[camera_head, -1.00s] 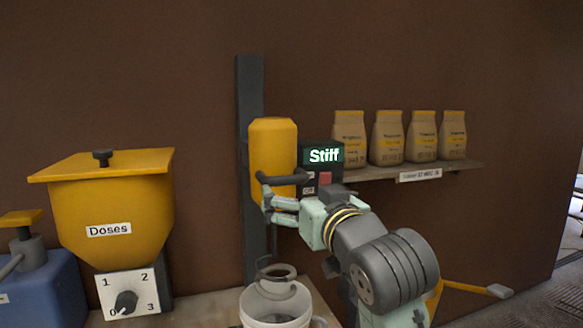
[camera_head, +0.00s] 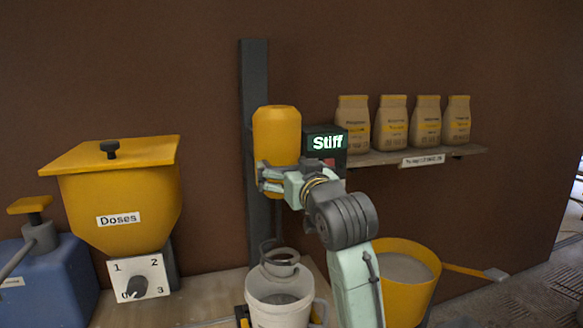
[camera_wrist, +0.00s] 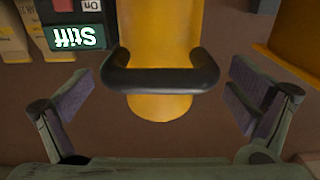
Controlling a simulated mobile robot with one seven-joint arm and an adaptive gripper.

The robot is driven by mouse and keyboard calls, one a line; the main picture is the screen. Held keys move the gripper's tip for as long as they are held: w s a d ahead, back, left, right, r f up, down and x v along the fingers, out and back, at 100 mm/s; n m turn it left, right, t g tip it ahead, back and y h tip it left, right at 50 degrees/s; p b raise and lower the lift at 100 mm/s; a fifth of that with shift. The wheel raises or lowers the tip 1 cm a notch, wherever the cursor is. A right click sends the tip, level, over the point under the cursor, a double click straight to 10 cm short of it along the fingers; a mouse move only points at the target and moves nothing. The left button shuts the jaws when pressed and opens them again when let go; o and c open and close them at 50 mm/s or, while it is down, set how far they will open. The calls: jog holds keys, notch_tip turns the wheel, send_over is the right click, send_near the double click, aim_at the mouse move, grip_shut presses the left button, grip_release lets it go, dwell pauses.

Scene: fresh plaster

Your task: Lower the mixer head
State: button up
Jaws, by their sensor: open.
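The mixer head (camera_head: 276,135) is a yellow rounded cylinder on a dark upright column (camera_head: 255,80). Its whisk (camera_head: 280,262) hangs below at the white bucket (camera_head: 277,316). My gripper (camera_head: 264,178) is at the lower front of the head and hides the head's handle in the head view. In the wrist view, the black U-shaped handle (camera_wrist: 160,80) crosses the head's yellow body (camera_wrist: 160,108). My open fingers (camera_wrist: 160,95) stand on either side of the handle, with a gap on each side.
A control box (camera_head: 325,141) reading "Stiff" is close right of the head. A shelf (camera_head: 385,158) with several bags (camera_head: 392,122) is further right. A yellow "Doses" hopper (camera_head: 120,195) and blue container (camera_head: 48,285) stand left. A yellow pan (camera_head: 408,298) is right of my arm.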

jog(key=shift+c, duration=0.4)
jog(key=c, duration=1.3)
notch_tip(320, 180, down, 19)
jog(key=b, duration=1.2)
jog(key=shift+f, duration=0.1)
jog(key=o, duration=1.4)
jog(key=v, duration=1.2)
jog(key=shift+s, duration=0.1)
